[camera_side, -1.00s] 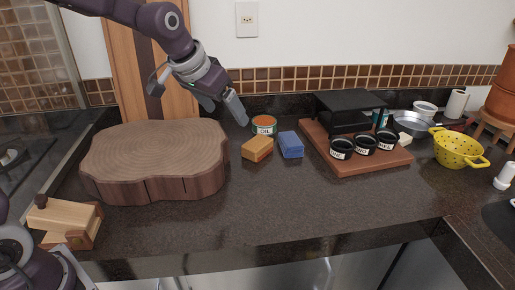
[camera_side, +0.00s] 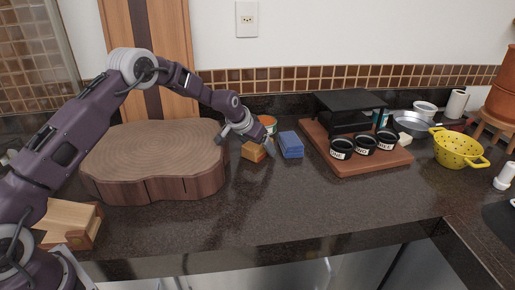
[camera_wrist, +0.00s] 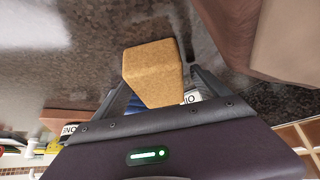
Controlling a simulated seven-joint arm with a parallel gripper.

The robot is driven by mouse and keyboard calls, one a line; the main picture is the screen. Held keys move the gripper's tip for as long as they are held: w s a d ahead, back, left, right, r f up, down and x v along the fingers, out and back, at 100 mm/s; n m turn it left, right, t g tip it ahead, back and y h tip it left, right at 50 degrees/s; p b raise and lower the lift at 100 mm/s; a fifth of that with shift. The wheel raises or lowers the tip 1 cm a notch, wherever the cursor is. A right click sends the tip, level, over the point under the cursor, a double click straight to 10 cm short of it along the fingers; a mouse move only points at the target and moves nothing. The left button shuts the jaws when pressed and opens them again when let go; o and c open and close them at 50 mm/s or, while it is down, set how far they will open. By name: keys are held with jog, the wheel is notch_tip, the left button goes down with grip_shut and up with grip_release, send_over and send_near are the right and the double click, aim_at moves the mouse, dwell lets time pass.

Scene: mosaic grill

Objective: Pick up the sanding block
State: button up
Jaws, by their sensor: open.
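The sanding block looks to be the tan, cork-like block (camera_side: 252,152) on the dark counter, right of the wooden slab. My gripper (camera_side: 267,146) is open and low over its right part, pointing down and partly covering it in the side view. In the wrist view the tan block (camera_wrist: 153,70) shows between the two spread fingers of my gripper (camera_wrist: 160,80). There is a gap to the finger on each side, and I see no grip on it. Whether the fingertips reach down beside it is hard to tell.
A blue block (camera_side: 291,145) lies just right of the tan one. An orange-topped can (camera_side: 268,121) stands close behind. The thick wooden slab (camera_side: 150,150) is to the left. A wooden board (camera_side: 372,165) with black cups is to the right. The front counter is clear.

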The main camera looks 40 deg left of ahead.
jog(key=c, duration=1.6)
notch_tip(320, 180, up, 10)
jog(key=shift+r, duration=0.1)
jog(key=shift+c, duration=0.2)
